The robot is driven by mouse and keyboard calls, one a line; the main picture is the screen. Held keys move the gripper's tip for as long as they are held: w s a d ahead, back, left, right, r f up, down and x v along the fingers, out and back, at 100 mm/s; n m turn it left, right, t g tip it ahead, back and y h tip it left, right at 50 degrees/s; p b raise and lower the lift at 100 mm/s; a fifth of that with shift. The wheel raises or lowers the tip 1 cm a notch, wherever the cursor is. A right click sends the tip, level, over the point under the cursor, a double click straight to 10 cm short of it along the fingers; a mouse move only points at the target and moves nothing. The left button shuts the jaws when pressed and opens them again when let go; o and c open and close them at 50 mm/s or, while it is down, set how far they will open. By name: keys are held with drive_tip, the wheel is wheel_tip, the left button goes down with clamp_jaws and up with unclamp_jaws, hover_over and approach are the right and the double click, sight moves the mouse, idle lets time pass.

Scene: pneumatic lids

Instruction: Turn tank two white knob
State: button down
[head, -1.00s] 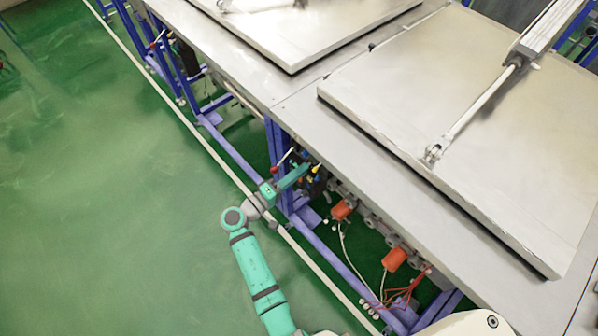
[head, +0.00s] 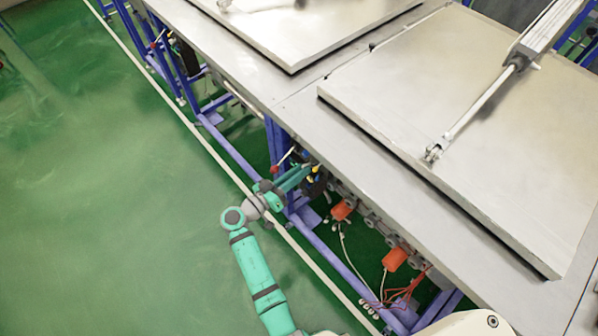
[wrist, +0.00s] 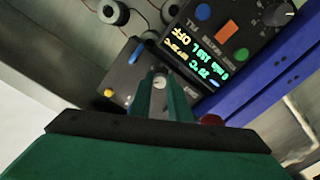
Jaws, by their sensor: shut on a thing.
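A small whitish knob (wrist: 159,83) shows between my fingertips in the wrist view, on a dark control box (wrist: 125,72) under the table edge. My gripper (wrist: 160,88) is shut on it; the fingers hide much of the knob. In the head view my gripper (head: 302,174) reaches in at the table's near edge, beside a blue frame leg, and the knob itself is too small to make out. The large metal lid (head: 400,110) lies flat on the right-hand tank, with a cylinder rod (head: 480,105) joined to it.
Beside the knob are a blue lever (wrist: 137,53), a yellow part (wrist: 108,92) and a red knob (wrist: 210,119). A black box with a lit display (wrist: 192,58) and a dial (wrist: 278,13) is close. Blue frame bars (head: 335,262) run below; green floor at left is clear.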

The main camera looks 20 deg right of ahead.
drive_tip(key=shift+f+m, duration=0.1)
drive_tip(key=shift+m, duration=0.4)
drive_tip(key=c, duration=1.7)
unclamp_jaws()
drive_tip(key=shift+o, duration=0.2)
drive_tip(key=shift+a, duration=0.1)
drive_tip(key=v, duration=1)
drive_tip(key=shift+a, duration=0.35)
drive_tip(key=shift+s, duration=0.2)
